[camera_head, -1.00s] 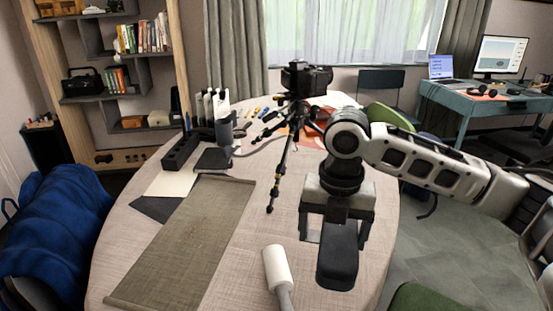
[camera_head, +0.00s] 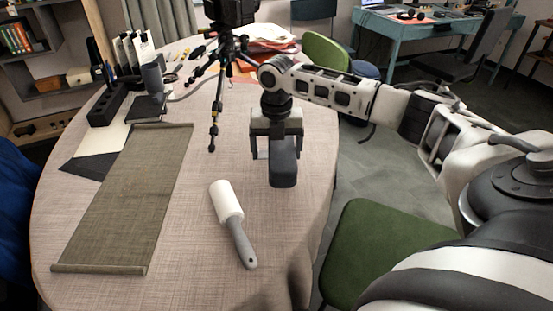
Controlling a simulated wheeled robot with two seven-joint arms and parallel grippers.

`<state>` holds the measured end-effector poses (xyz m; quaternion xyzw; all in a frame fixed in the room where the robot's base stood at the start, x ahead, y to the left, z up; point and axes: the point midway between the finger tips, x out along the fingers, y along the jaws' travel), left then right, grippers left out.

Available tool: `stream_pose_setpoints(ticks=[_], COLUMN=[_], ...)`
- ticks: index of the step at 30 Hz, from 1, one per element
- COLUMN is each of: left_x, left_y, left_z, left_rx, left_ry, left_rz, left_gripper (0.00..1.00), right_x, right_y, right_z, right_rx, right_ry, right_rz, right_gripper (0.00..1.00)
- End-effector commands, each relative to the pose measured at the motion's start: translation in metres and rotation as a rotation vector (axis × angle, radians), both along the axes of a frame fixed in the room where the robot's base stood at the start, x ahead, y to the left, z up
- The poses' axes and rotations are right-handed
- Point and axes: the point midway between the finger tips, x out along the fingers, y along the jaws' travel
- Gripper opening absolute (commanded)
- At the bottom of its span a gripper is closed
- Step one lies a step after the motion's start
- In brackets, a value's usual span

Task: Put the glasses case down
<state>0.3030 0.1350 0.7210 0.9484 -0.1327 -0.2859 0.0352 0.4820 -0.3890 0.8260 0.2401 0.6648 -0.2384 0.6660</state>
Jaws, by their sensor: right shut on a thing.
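The glasses case (camera_head: 283,167) is a dark, rounded box on the right side of the table. My right gripper (camera_head: 277,150) points down over it, with its fingers around the case. It is shut on the case. The case is at or just above the tabletop; I cannot tell whether it touches. The round table (camera_head: 190,230) has a pale woven cloth. My left gripper is not in view.
A lint roller (camera_head: 232,222) lies in front and to the left of the case. A grey-brown mat (camera_head: 130,200) covers the left side. A camera tripod (camera_head: 218,95) stands behind. A green chair (camera_head: 375,245) is beyond the right edge. Cloth between mat and roller is clear.

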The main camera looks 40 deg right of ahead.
Motion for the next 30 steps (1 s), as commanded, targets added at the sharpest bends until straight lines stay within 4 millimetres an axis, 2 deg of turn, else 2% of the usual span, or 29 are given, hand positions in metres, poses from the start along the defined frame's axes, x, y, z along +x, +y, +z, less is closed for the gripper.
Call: stream_pose_setpoints(ticks=[6, 17, 18, 19, 20, 26, 30], left_x=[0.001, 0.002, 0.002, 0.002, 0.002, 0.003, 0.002], left_y=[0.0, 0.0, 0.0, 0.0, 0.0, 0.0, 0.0], left_z=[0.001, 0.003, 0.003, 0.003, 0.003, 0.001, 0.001], left_rx=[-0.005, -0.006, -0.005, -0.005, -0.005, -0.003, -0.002], left_ry=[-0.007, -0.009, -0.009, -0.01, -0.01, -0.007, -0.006], left_rz=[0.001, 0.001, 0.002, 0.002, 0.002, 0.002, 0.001], left_gripper=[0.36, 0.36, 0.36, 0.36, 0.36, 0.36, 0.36], right_x=[0.0, 0.0, 0.0, 0.0, 0.0, 0.0, 0.001], right_y=[-0.001, -0.001, -0.001, -0.001, -0.001, -0.001, -0.001], right_z=[-0.03, -0.034, -0.034, -0.034, -0.034, -0.034, -0.023], right_rx=[-0.002, -0.001, -0.001, -0.001, -0.001, -0.001, -0.001], right_ry=[0.001, 0.0, 0.001, 0.0, 0.0, 0.0, -0.002], right_rz=[0.001, 0.0, 0.0, 0.0, 0.0, 0.0, 0.0], right_gripper=[0.55, 0.55, 0.89, 0.97, 1.0, 1.0, 1.0])
